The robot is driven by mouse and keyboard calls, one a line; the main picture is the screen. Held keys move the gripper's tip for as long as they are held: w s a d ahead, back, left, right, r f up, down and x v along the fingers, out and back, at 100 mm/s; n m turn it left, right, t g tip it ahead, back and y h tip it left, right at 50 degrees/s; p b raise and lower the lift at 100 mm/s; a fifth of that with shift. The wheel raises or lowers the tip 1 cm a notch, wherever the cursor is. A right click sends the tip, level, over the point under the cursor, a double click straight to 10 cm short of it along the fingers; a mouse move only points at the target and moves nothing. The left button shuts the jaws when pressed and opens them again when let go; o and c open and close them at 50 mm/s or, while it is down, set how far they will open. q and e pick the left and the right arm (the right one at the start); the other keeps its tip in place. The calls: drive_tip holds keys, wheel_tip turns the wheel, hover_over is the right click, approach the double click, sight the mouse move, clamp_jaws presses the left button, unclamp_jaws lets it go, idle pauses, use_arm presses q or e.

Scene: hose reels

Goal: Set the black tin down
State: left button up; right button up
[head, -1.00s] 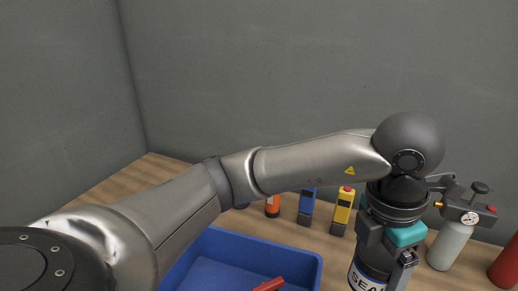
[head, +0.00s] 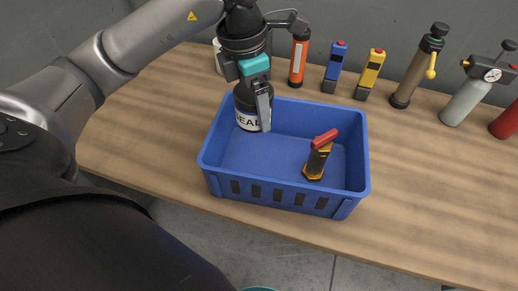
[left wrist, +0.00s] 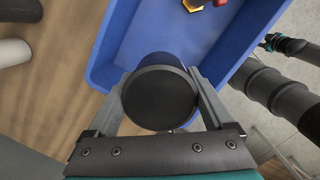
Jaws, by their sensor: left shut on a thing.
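The black tin (head: 244,97), with a white label reading "SEAL", is upright in my left gripper (head: 253,100), whose fingers are shut around its sides. It is at the back left of the blue crate (head: 279,196), within the rim as seen in the head view. I cannot tell whether its base touches the crate floor. In the left wrist view the tin's round dark top (left wrist: 160,97) sits between both fingers. Part of what looks like my right gripper (left wrist: 285,43) shows at the right of that view; its fingers are unclear.
An orange-and-black tool with a red handle (head: 324,138) stands in the crate's right part. Behind the crate are an orange-and-black cylinder (head: 299,58), a blue tool (head: 334,66), a yellow tool (head: 370,73), a brown pump (head: 412,75) and a grey gauge bottle (head: 466,101).

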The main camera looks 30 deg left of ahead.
sight(248, 118)
use_arm(q)
wheel_tip(248, 118, down, 15)
drive_tip(key=shift+r+b, duration=0.1)
drive_tip(key=shift+b, duration=1.05)
drive_tip(key=shift+f, duration=0.2)
drive_tip(key=o, duration=1.4)
drive_tip(key=shift+r, duration=0.25)
drive_tip(key=r, duration=0.4)
drive_tip(key=r+p, duration=0.1)
drive_tip(key=r, duration=0.3)
drive_tip(key=s+a+r+p, duration=0.1)
drive_tip(key=r, duration=0.2)
drive_tip(key=shift+s+r, duration=0.1)
drive_tip(key=shift+r, duration=0.3)
